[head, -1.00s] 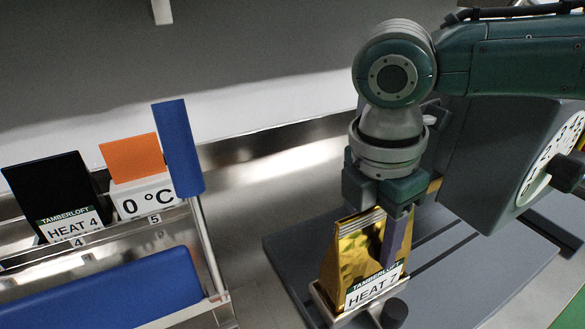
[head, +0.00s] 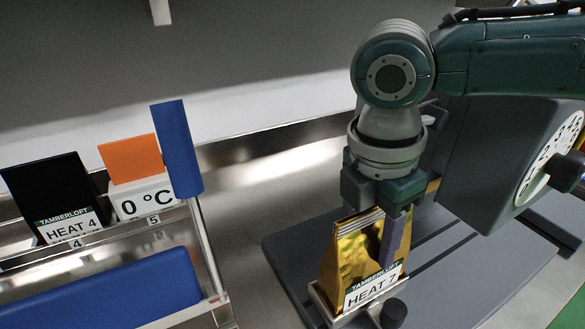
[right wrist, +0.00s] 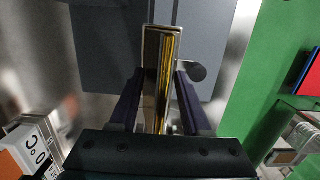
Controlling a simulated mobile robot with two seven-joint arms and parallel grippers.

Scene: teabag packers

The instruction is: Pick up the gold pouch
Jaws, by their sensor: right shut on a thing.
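The gold pouch (head: 352,252), labelled "TAMBERLOFT HEAT 7", stands upright in a small metal holder (head: 318,300) on a grey base plate. My right gripper (head: 382,238) comes down over it from above, with one purple finger across its front face and the other hidden behind it. In the right wrist view the pouch (right wrist: 167,75) shows edge-on between the two fingers of the right gripper (right wrist: 158,88), which is shut on it. The pouch's foot is in the holder. My left gripper is out of view.
A rack on the left holds a black "HEAT 4" pouch (head: 55,190) and an orange-topped "0 °C" card (head: 135,165). A blue post (head: 178,150) stands at its right end. A grey machine with a numbered dial (head: 548,160) stands close right of my gripper. A dark knob (head: 393,313) sits beside the holder.

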